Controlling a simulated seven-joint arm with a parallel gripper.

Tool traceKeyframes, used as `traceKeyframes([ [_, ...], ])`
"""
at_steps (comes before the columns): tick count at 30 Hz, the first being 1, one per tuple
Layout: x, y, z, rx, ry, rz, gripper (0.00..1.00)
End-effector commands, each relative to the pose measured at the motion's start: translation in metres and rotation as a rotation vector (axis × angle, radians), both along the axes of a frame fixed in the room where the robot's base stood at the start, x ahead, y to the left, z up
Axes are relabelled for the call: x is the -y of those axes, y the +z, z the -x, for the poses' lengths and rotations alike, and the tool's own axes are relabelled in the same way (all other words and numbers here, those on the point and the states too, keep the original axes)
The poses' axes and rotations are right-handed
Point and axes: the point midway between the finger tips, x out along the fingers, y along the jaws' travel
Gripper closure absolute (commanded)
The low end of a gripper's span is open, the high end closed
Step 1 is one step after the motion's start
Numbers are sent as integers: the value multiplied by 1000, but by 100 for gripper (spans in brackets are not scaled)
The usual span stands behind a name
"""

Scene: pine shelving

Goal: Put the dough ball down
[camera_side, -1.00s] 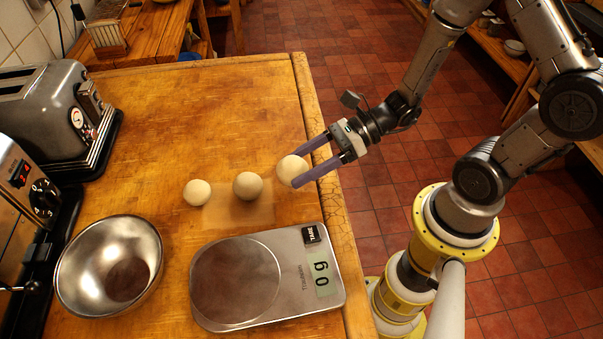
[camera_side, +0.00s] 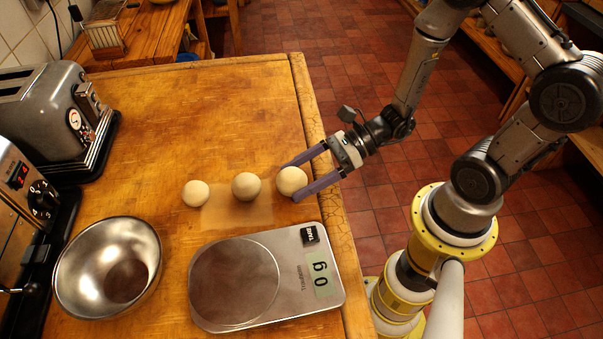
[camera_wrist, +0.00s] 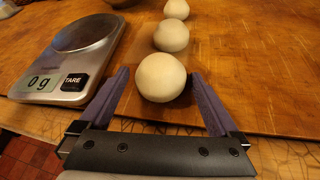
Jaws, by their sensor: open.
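Three pale dough balls stand in a row on and beside a light parchment sheet (camera_side: 228,219) in the side view. The right ball (camera_side: 291,181) is nearest my gripper (camera_side: 291,180). The middle ball (camera_side: 246,186) and the left ball (camera_side: 196,193) stand apart from it. My gripper is open, with its two purple fingers on either side of the right ball. In the wrist view this ball (camera_wrist: 161,77) rests between the fingers, with a visible gap to each; the other two balls (camera_wrist: 171,36) (camera_wrist: 177,9) are beyond it.
A kitchen scale (camera_side: 325,264) reading 0 g lies in front of the balls. A steel bowl (camera_side: 75,255) stands at the left front, a toaster (camera_side: 45,115) at the left back. The back middle of the wooden table (camera_side: 200,110) is clear.

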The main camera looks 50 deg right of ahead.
Motion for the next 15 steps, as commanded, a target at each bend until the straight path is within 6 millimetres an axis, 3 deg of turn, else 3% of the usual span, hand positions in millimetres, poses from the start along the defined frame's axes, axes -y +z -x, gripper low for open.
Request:
traceKeyframes([
  [5,4,4,1,-1,-4,2,0],
  [15,38,21,20,1,-9,1,0],
])
